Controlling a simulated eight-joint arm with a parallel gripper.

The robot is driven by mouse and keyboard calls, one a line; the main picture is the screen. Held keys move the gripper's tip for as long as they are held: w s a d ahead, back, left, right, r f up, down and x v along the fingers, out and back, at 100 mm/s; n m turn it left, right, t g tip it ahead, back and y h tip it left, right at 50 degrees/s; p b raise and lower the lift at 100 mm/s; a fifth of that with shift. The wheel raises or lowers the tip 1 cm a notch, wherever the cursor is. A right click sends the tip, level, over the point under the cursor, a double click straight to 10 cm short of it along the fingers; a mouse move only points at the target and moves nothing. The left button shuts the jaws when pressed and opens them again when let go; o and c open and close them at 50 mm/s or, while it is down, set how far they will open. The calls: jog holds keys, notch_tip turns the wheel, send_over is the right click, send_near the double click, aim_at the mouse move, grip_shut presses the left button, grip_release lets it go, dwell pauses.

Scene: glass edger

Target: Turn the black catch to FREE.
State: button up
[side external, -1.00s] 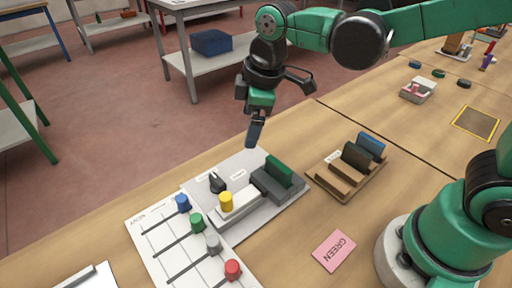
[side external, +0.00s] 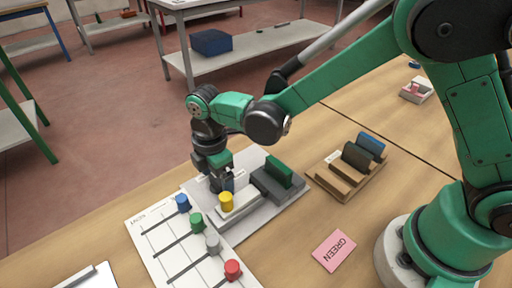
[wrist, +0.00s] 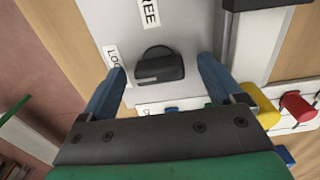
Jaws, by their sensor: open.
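The black catch (wrist: 160,66) sits on the light grey plate (wrist: 95,18) of the edger. In the wrist view it lies between my two blue fingertips, with a gap on each side. A label ending in "REE" (wrist: 149,12) is beyond it, and a label starting "Lo" (wrist: 113,58) is at its left. I cannot tell for sure which label the catch points to. My gripper (side external: 228,184) is open, pointing down over the plate; it also shows in the wrist view (wrist: 163,76). In the side view it hides the catch.
A yellow knob (side external: 226,202) stands close to my gripper. A dark grey block with a green pad (side external: 279,171) is right of it. A board with blue, green, grey and red knobs (side external: 150,228) lies in front.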

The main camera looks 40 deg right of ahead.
jog(key=c, duration=1.3)
jog(key=shift+m, duration=0.3)
jog(key=m, duration=0.3)
jog(key=shift+m, duration=0.3)
jog(key=m, duration=0.4)
jog(key=shift+m, duration=0.3)
jog(key=m, duration=0.4)
jog(key=shift+m, duration=2.5)
